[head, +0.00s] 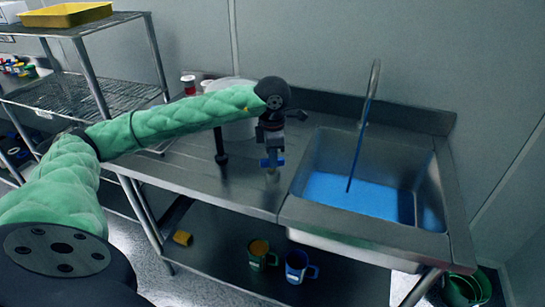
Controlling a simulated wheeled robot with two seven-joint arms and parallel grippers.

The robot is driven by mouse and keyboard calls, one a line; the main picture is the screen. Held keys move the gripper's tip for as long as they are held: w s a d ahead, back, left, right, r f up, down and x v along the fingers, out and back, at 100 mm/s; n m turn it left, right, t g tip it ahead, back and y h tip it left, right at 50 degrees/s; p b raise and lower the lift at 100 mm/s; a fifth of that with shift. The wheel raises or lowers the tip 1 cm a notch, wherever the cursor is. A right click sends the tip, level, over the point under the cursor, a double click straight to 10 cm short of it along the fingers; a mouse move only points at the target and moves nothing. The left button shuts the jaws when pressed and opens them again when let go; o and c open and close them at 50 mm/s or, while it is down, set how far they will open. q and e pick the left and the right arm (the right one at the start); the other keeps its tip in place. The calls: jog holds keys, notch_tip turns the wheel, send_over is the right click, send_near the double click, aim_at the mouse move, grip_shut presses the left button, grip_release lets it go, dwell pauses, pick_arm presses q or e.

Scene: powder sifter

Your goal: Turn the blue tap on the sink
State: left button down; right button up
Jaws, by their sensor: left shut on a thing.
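My left gripper (271,144) points down over the steel counter, just left of the sink (425,172). A tall curved metal spout (374,78) stands at the back of the sink. A thin blue line, apparently a stream of water (357,150), runs from it into the basin. The basin floor is bright blue. My right gripper is not in view.
A white container (238,128) stands behind my left forearm, with a red-and-white cup (188,84) farther back. A green mug (258,258) and a blue mug (297,267) sit on the lower shelf. A wire rack (75,97) with a yellow tray (68,14) stands left.

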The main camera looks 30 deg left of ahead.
pick_arm(q)
jog(key=shift+r, duration=0.1)
jog(key=c, duration=1.4)
grip_release()
